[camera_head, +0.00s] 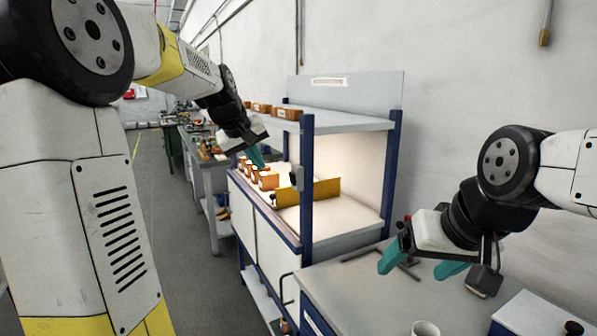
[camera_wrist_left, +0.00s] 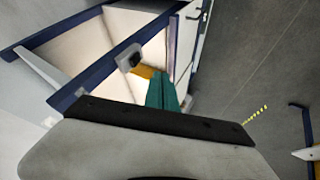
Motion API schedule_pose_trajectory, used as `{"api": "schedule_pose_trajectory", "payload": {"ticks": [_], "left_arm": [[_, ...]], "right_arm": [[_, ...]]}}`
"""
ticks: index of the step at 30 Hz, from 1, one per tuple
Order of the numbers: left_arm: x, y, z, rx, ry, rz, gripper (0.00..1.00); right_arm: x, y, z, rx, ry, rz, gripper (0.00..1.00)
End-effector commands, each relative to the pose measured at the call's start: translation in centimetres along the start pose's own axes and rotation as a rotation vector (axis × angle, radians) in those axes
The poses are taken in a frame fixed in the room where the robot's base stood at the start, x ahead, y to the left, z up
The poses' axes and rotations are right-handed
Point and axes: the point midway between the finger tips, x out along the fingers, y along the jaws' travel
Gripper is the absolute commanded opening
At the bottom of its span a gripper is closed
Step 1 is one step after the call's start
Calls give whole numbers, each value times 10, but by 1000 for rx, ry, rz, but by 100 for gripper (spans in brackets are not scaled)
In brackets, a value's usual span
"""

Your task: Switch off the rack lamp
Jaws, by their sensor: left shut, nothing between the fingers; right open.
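The rack (camera_head: 307,140) has blue posts, and its inside is brightly lit below the upper shelf. The lamp itself is hidden from view. A small grey box that looks like a switch (camera_head: 297,178) sits on the front blue post; it also shows in the left wrist view (camera_wrist_left: 130,58). Its lever position is too small to tell. My left gripper (camera_head: 257,158) is shut and empty, its teal fingers in front of the rack, left of the box and apart from it in the head view. The fingers also show in the left wrist view (camera_wrist_left: 162,92). My right gripper (camera_head: 421,265) is open and empty above the grey bench.
Several orange-brown bins (camera_head: 262,177) stand in the rack, with more on its upper shelf (camera_head: 345,120). A yellow panel (camera_head: 322,191) stands inside the rack. The grey bench (camera_head: 350,295) at the front holds a white cup (camera_head: 425,328). Floor is open at left.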

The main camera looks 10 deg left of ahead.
Motion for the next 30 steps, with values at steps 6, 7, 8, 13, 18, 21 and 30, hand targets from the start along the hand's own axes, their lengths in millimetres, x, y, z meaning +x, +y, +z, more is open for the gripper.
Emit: {"api": "schedule_pose_trajectory", "payload": {"ticks": [6, 7, 8, 13, 18, 21, 30], "left_arm": [[12, -1, -18, -37, 7, 10, 0], [12, -1, -18, -38, 7, 11, 0], [12, -1, -18, -39, 7, 11, 0], [12, -1, -18, -38, 7, 11, 0], [16, -1, -18, -38, 6, 10, 0], [26, -2, -18, -38, 5, 10, 0], [87, -1, -17, -37, 2, 10, 0]], "right_arm": [[0, 0, 0, 0, 0, 0, 81], [0, 0, 0, 0, 0, 0, 81], [0, 0, 0, 0, 0, 0, 81], [0, 0, 0, 0, 0, 0, 81], [0, 0, 0, 0, 0, 0, 81], [0, 0, 0, 0, 0, 0, 81], [0, 0, 0, 0, 0, 0, 81]]}}
